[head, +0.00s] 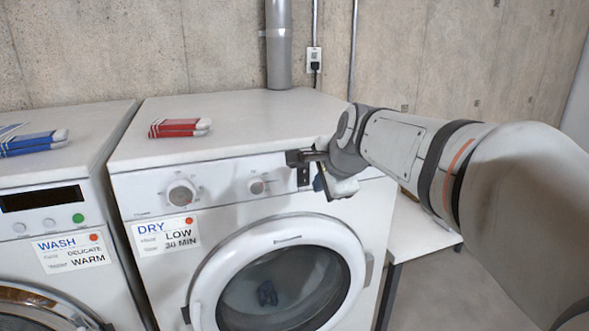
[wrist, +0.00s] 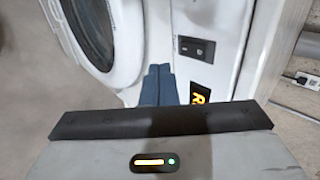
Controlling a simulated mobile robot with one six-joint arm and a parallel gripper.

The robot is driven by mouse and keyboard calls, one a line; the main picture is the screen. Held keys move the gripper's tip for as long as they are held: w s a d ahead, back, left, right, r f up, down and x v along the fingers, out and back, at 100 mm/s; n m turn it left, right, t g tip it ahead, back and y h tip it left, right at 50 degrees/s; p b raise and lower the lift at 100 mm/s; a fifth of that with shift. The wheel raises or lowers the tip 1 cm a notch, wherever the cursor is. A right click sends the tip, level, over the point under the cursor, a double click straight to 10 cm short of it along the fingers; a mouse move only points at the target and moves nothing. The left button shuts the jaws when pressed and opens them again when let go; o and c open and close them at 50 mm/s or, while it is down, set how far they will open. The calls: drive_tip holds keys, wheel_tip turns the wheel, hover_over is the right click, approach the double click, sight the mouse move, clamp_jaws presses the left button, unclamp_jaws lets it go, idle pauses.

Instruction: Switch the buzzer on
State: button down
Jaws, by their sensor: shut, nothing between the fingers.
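The buzzer switch is most likely the small black rocker (head: 303,176) at the right end of the right-hand machine's front panel. In the wrist view the black rocker (wrist: 197,49) sits in the white panel with small unreadable print beside it. I cannot tell which way it is tipped. My gripper (head: 318,183) is in front of the panel, just right of the rocker. In the wrist view its blue fingers (wrist: 158,85) are together and empty, beside the rocker on the door side. I cannot tell whether they touch the panel.
A washer (head: 60,215) stands at the left. Red (head: 180,128) and blue (head: 32,143) items lie on top. A yellow-lettered display (wrist: 199,95) is partly hidden by my gripper.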

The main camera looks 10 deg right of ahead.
sight(306, 179)
drive_tip(key=w, duration=0.1)
drive_tip(key=w+f+p, duration=0.1)
drive_tip(key=w, duration=0.1)
drive_tip(key=w+a, duration=0.1)
drive_tip(key=w, duration=0.1)
drive_tip(key=shift+a+f, duration=0.1)
drive_tip(key=shift+f, duration=0.3)
drive_tip(key=shift+f, duration=0.1)
drive_tip(key=shift+w+f+t+b, duration=0.1)
drive_tip(key=shift+w+t+b, duration=0.15)
drive_tip(key=shift+b, duration=0.5)
drive_tip(key=shift+r+p, duration=0.2)
drive_tip(key=shift+p, duration=0.1)
drive_tip(key=shift+r, duration=0.1)
drive_tip(key=shift+r+p, duration=0.65)
drive_tip(key=shift+r, duration=0.1)
drive_tip(key=shift+s+f, duration=0.1)
